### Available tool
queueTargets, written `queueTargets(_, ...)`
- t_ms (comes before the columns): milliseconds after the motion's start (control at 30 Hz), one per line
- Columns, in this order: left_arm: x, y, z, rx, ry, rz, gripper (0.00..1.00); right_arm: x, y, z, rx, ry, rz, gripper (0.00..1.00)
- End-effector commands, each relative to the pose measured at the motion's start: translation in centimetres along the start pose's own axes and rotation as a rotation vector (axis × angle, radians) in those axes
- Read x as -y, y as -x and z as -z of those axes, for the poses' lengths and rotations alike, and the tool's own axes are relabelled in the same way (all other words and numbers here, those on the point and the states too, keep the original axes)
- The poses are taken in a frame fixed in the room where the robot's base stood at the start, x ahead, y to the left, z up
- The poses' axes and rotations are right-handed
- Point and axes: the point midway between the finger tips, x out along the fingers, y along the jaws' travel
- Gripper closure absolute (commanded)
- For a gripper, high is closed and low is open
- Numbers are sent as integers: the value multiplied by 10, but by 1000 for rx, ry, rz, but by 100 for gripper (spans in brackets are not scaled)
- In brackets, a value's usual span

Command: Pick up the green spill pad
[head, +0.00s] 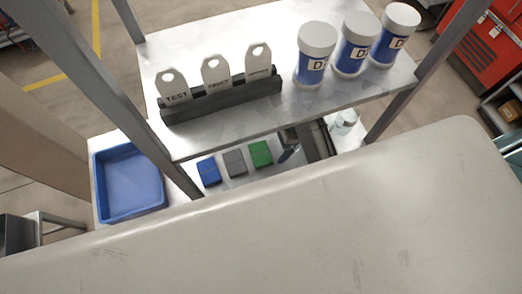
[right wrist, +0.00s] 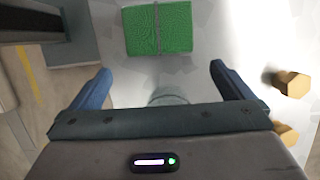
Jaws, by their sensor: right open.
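The green spill pad (head: 261,153) lies flat on the lower shelf, at the right end of a row with a grey pad (head: 235,162) and a blue pad (head: 209,171). In the right wrist view the green pad (right wrist: 172,30) has a grey band across its middle and lies ahead of my fingers. My right gripper (head: 287,147) is just right of the green pad. In the right wrist view its two blue fingers (right wrist: 160,78) are wide apart with no pad between them. My left gripper is not in view.
The upper shelf (head: 215,138) holds a black rack (head: 222,96) of tags and three blue-and-white jars (head: 352,45). A blue tray (head: 130,183) stands left of the pads. Brass hexagonal pieces (right wrist: 292,84) lie right of my fingers. Grey posts (head: 95,85) frame the shelves.

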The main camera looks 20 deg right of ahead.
Motion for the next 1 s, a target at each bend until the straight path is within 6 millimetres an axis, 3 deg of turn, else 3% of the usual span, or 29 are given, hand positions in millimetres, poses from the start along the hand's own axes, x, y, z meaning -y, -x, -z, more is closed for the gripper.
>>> queueTargets(100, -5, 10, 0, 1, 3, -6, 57, 0, -2, -17, 3, -1, -1, 0)
queueTargets(400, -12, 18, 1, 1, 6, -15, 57, 0, -9, -35, 2, 0, -2, 0)
queueTargets(700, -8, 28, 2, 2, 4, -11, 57, 0, -54, -32, 0, 0, -2, 0)
queueTargets(1000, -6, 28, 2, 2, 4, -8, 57, 0, -60, -32, -1, 0, 1, 0)
